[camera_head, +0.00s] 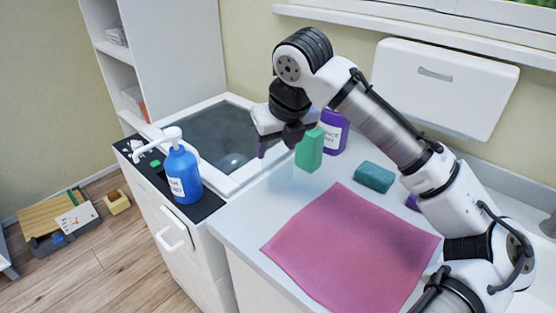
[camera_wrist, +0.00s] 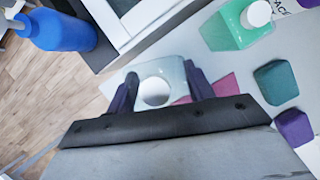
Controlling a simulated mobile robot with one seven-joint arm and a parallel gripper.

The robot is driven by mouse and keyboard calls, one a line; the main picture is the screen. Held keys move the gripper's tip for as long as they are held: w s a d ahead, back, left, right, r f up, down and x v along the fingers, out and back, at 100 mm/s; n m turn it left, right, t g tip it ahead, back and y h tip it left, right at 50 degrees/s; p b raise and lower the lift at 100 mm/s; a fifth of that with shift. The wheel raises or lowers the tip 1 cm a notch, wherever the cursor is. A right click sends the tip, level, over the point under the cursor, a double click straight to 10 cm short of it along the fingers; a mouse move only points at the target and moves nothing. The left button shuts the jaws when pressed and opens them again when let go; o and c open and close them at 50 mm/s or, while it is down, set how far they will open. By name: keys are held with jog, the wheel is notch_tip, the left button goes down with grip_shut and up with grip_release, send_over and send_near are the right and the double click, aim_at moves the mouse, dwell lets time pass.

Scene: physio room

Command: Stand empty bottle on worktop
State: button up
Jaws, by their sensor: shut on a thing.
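A clear, pale bottle (camera_wrist: 172,68) with a round white top sits between the two purple fingers of my gripper (camera_wrist: 160,91) in the wrist view. My gripper is shut on it. In the head view my gripper (camera_head: 276,146) is over the left part of the white worktop (camera_head: 243,218), near the washer's raised edge. The bottle is only a faint pale shape below the fingers there. I cannot tell whether its base touches the worktop.
Beside the held bottle stand a green bottle (camera_head: 310,150) and a purple labelled bottle (camera_head: 333,132). Teal (camera_head: 374,177) and purple (camera_head: 412,203) blocks lie to the right. A pink cloth (camera_head: 350,245) covers the front. A blue pump bottle (camera_head: 184,177) stands left on a black surface.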

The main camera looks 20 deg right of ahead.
aim_at(278, 161)
jog(key=shift+f, duration=2.1)
jog(key=shift+f, duration=0.15)
jog(key=o, duration=1)
jog(key=shift+c, duration=0.2)
jog(key=v, duration=1.2)
jog(key=shift+w, duration=0.1)
